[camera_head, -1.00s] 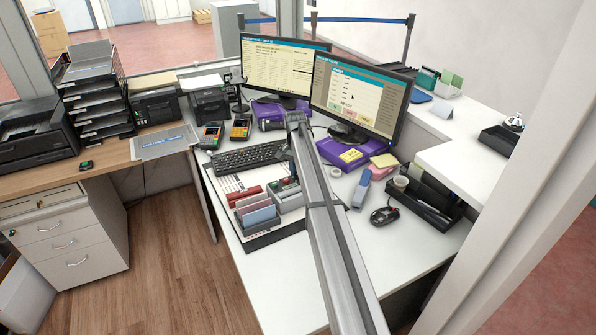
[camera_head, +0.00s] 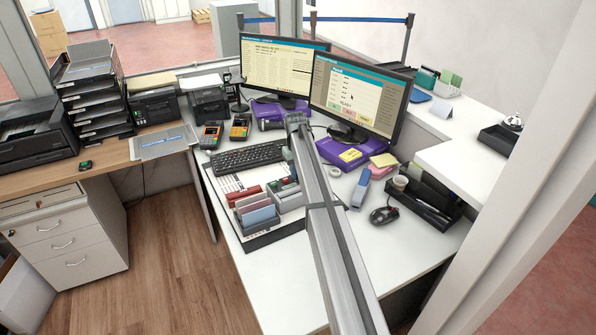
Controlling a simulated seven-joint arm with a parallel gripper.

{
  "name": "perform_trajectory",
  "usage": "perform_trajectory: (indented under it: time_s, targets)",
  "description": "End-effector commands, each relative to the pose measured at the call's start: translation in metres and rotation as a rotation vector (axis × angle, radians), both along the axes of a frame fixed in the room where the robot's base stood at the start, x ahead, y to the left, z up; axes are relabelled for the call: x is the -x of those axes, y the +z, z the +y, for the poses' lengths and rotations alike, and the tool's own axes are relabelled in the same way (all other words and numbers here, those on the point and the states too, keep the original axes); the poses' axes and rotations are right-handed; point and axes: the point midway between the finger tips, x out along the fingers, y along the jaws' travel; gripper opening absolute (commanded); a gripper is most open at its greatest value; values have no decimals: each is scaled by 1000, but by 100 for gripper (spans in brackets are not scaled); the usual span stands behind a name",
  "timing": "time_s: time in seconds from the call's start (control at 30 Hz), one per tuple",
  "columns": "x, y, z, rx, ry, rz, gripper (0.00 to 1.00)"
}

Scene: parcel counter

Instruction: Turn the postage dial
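I cannot make out a postage dial for certain in this view. My arm runs from the bottom edge up to the middle of the desk, its far end just in front of the two monitors. The fingers of my gripper do not show; the arm hides what is directly behind it. Two card terminals, a left one (camera_head: 210,134) and a right one (camera_head: 240,127), stand left of the arm's far end.
The keyboard (camera_head: 248,158) and a stamp and card organiser (camera_head: 258,214) are left of my arm. A left monitor (camera_head: 275,67), a right monitor (camera_head: 355,98), a blue stapler (camera_head: 361,187), a mouse (camera_head: 384,215) and a black caddy (camera_head: 430,205) surround it. The front white desktop is bare.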

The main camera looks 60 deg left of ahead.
Motion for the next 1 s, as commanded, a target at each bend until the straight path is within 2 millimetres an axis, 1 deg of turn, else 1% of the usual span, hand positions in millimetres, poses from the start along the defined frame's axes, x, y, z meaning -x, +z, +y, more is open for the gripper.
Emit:
perform_trajectory:
  time_s: [0.2,0.4,0.97,1.0]
  targets:
    - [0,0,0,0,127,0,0]
    - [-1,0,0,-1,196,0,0]
    - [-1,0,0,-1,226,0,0]
    - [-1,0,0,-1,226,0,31]
